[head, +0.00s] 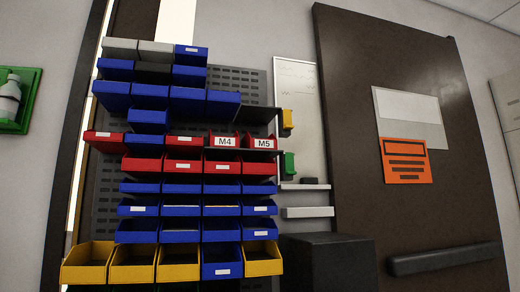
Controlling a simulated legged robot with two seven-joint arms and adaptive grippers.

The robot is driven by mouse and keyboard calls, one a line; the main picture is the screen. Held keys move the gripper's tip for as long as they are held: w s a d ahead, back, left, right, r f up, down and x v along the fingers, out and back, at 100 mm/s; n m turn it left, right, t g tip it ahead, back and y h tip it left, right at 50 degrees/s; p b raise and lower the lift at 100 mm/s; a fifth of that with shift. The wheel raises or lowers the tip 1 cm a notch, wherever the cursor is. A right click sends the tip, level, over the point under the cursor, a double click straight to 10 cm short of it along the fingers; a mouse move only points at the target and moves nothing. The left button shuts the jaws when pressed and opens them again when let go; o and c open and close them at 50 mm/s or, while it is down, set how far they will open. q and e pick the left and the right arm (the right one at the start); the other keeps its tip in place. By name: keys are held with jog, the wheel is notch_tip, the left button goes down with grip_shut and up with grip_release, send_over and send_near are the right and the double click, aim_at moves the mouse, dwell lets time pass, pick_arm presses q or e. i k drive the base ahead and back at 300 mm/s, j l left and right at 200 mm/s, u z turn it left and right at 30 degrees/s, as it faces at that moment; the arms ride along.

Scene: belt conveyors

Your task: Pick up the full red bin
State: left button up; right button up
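Several red bins hang in the middle rows of a wall rack. A plain-fronted red bin with a small label (103,141) sticks out at the far left of the rack. Two red bins at the right carry large white labels, the M4 bin (224,141) and the M5 bin (263,142). A row of red bins (184,166) runs just below them. I see mostly the fronts, so I cannot tell which red bin is full. Neither of my grippers is in view.
Blue bins (180,236) fill most other rows, with yellow bins (132,272) at the bottom. A dark box (328,265) stands right of the rack, before a brown door (400,80) with an orange sign (405,161). A green holder (20,115) is on the left wall.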

aim_at(258, 145)
jog(key=i+j, duration=0.2)
jog(key=j, duration=0.2)
jog(key=j+z, duration=0.15)
jog(key=z, duration=0.2)
jog(key=i+j+z, duration=0.1)
jog(key=z, duration=0.3)
jog(key=j+z, duration=0.35)
jog(key=i+l, duration=0.05)
jog(key=l, duration=0.05)
